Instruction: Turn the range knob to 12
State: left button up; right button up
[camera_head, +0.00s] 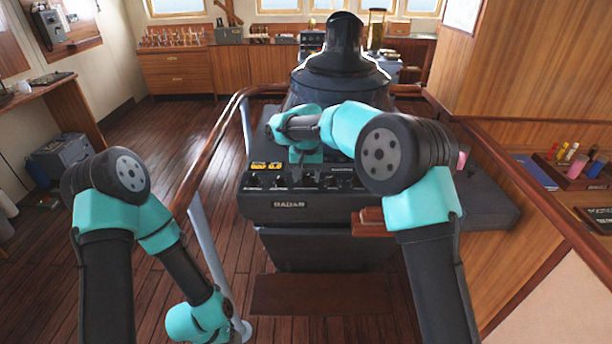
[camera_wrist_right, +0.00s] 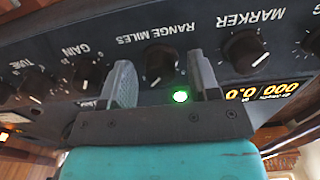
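The RANGE MILES knob (camera_wrist_right: 160,62) is a round black knob on the radar console (camera_head: 305,212). It shows in the right wrist view, upside down, with its white mark towards the picture's lower edge. No range numbers can be read around it. My right gripper (camera_wrist_right: 160,68) is open, with one finger on each side of the knob and visible gaps to both. Whether the fingertips reach to the knob's depth I cannot tell. In the head view my right arm covers that part of the panel. My left arm hangs at the lower left, its gripper out of view.
The GAIN knob (camera_wrist_right: 88,74) and MARKER knob (camera_wrist_right: 244,50) flank the range knob closely. A green lamp (camera_wrist_right: 181,96) glows near the fingers. An orange display (camera_wrist_right: 270,91) reads zeros. A wooden handrail (camera_head: 212,150) runs left of the console.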

aim_at(306, 176)
notch_tip(306, 176, up, 17)
jog(key=shift+r, duration=0.2)
dwell(0.7)
